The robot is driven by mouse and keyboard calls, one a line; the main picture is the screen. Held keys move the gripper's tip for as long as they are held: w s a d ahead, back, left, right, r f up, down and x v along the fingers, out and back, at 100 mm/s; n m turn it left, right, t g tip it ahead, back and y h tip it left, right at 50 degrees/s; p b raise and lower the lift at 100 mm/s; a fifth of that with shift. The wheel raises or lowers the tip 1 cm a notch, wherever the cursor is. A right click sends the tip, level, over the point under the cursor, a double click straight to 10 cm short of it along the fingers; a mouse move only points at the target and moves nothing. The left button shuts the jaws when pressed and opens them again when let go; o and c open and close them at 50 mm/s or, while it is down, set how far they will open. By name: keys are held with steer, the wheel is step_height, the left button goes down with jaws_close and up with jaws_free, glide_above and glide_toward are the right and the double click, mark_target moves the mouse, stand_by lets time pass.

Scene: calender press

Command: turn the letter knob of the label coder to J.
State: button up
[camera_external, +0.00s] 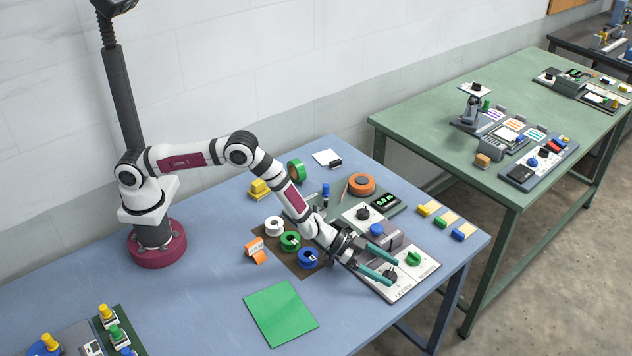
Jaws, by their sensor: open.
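The label coder (425,272) is a pale panel near the right front corner of the blue table, lettered along its front edge. Its letter knob (391,275) is dark, beside the word LETTER, and partly hidden by my gripper. A green knob (414,258) sits to its right on the number side. My gripper (393,272) has teal fingers spread apart, reaching down over the panel from the left. The fingertips are at the dark knob, seemingly one on each side; I cannot tell whether they touch it. The letter it points to is too small to read.
Behind the coder are a blue button (376,230), another dark knob (363,213) and a green display (384,200). Colored spools (290,241) stand on a brown mat to the left. A green sheet (281,313) lies in front. Yellow and blue blocks (458,236) lie at right.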

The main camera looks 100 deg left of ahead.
mark_target(385, 273)
step_height(385, 273, up, 3)
steer(key=shift+r, duration=0.2)
steer(key=s+d+r, duration=0.6)
steer(key=d+r, duration=0.1)
steer(key=d, duration=0.2)
steer(key=shift+s+d+r, duration=0.2)
steer(key=shift+s+d, duration=0.05)
steer(key=shift+s, duration=0.15)
